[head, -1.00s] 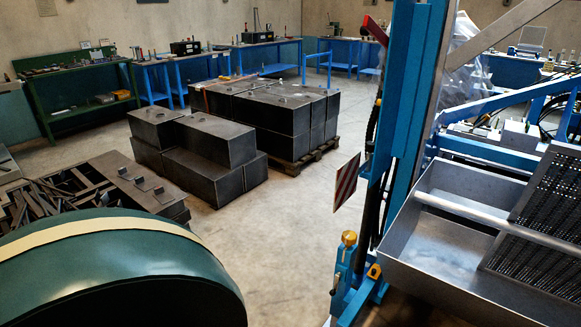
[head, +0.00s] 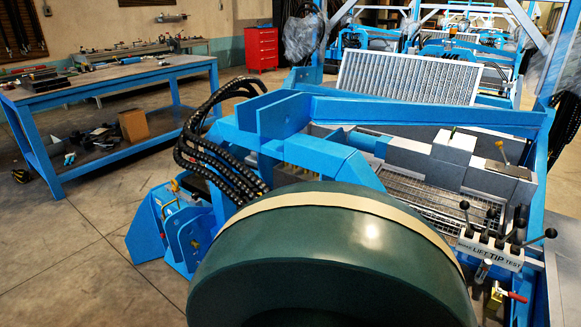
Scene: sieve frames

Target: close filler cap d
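I cannot make out a filler cap marked d in the head view. A blue machine (head: 275,118) with thick black hoses (head: 205,140) fills the middle. A lever panel (head: 490,250) at the right reads LIFT, TIP and TEST, with several black-knobbed levers. Below it is a red-handled valve (head: 514,296) with brass parts. Neither of my grippers is in view. A large green rounded shape hides the lower middle.
A blue workbench (head: 115,95) stands at the left with a cardboard box (head: 134,124) on its shelf. A red drawer cabinet (head: 261,48) stands at the back. A white slatted panel (head: 408,78) leans behind the machine. The floor (head: 70,255) at the lower left is clear.

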